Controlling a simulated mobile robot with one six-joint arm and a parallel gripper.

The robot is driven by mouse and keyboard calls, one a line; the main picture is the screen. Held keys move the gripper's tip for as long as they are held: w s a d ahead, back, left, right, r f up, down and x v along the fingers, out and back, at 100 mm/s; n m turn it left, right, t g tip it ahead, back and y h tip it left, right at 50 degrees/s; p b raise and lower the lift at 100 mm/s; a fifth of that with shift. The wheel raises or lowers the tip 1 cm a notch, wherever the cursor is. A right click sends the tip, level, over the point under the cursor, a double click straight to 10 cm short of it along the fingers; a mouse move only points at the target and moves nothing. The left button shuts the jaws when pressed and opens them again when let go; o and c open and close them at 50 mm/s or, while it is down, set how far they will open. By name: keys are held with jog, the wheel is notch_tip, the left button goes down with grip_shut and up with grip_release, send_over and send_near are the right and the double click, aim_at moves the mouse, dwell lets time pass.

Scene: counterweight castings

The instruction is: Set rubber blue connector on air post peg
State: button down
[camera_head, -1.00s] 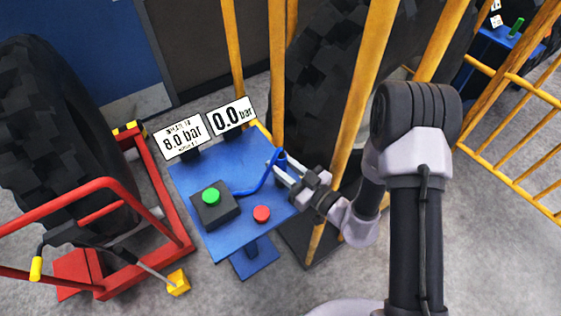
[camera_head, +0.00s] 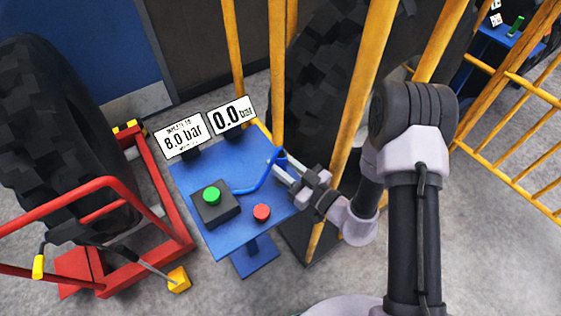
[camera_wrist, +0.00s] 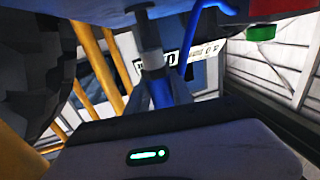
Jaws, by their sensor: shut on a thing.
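The blue connector (camera_head: 280,155) is at the end of a blue hose above the right edge of the blue table. My gripper (camera_head: 282,168) is shut on it, with its fingers reaching in from the right. In the wrist view, the blue hose (camera_wrist: 188,55) rises beside a grey cylindrical part (camera_wrist: 149,40) just beyond my fingers (camera_wrist: 160,95). I cannot tell whether that grey part is the air post peg. The peg is not clearly seen in the head view, and whether the connector touches it cannot be told.
The blue table (camera_head: 215,165) carries a black box with a green button (camera_head: 212,196), a red button (camera_head: 261,212) and gauge signs reading 8.0 bar (camera_head: 184,136) and 0.0 bar (camera_head: 231,116). Yellow cage bars (camera_head: 345,130) stand close by my gripper. A red tyre cart (camera_head: 150,215) is at left.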

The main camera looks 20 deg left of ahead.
jog(key=shift+f+b, duration=0.85)
jog(key=shift+f, duration=0.95)
jog(key=c, duration=1)
grip_release()
jog(key=shift+c, duration=0.2)
jog(key=p+v, duration=0.2)
jog(key=v, duration=1.5)
jog(key=shift+d+p, duration=0.2)
jog(key=shift+p, duration=0.1)
jog(key=shift+r, duration=0.1)
